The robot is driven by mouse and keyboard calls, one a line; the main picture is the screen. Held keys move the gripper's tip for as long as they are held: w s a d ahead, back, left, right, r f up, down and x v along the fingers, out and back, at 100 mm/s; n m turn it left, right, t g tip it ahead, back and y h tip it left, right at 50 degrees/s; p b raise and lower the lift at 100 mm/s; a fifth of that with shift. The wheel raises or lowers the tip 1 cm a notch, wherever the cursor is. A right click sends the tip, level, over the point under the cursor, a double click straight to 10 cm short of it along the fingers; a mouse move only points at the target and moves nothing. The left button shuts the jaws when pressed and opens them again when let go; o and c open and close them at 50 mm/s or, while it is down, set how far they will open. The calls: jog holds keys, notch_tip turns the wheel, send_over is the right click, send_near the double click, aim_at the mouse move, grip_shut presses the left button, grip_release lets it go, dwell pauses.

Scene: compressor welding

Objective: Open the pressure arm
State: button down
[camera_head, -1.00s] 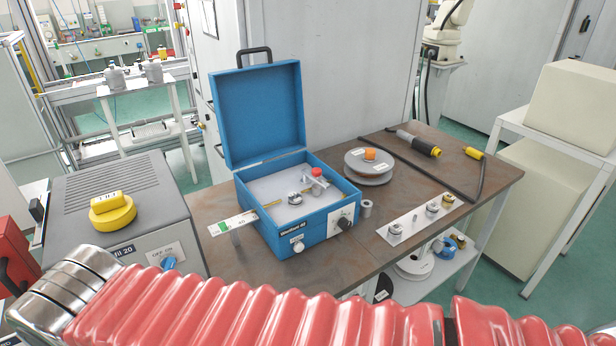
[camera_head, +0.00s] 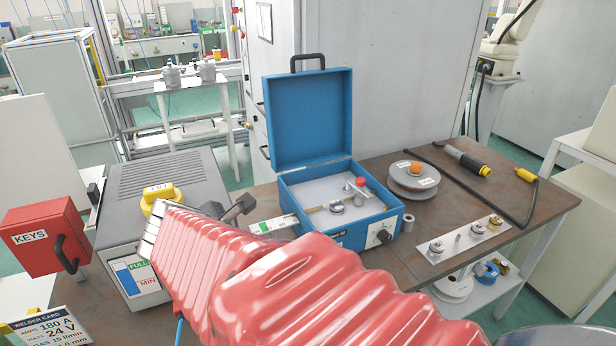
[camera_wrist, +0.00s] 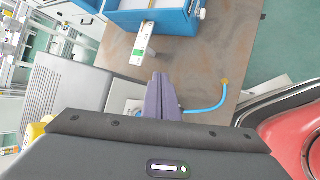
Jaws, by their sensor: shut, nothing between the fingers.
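The open blue wire feeder box (camera_head: 392,222) stands on the brown table with its lid up. Inside, a small metal arm with a red knob (camera_head: 361,182), which looks like the pressure arm, sits beside metal rollers (camera_head: 336,207). Whether the arm is latched is too small to tell. My gripper (camera_head: 244,204) is left of the box in the head view, apart from it. In the wrist view its two fingers (camera_wrist: 160,92) are shut together and empty. The box (camera_wrist: 150,20) lies beyond them at the top, with the pressure arm out of view.
A white strip with green marking (camera_head: 272,225) sticks out from the box's left side. The grey welder (camera_head: 165,175) with a yellow knob stands left. A spool (camera_head: 412,190) and a plate with rollers (camera_head: 465,240) lie right. A blue hose (camera_wrist: 208,106) shows near my fingers.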

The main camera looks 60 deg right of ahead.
jog(key=s+d+n+g+h, duration=0.25)
jog(key=d+n, duration=0.35)
jog(key=d, duration=0.3)
jog(key=s+d+n+g+h, duration=0.1)
jog(key=s+d+n+h, duration=0.1)
jog(key=s+d+n, duration=0.45)
jog(key=n+h, duration=0.2)
jog(key=n, duration=1)
send_near(360, 183)
jog(key=a, duration=0.2)
jog(key=shift+a+r, duration=0.15)
jog(key=shift+r, duration=0.35)
jog(key=x, duration=0.9)
jog(key=shift+d+f, duration=0.25)
jog(key=shift+d, duration=0.1)
jog(key=shift+d+f+y, duration=0.1)
jog(key=shift+d+y, duration=0.05)
jog(key=shift+y, duration=0.1)
jog(key=shift+w, duration=0.1)
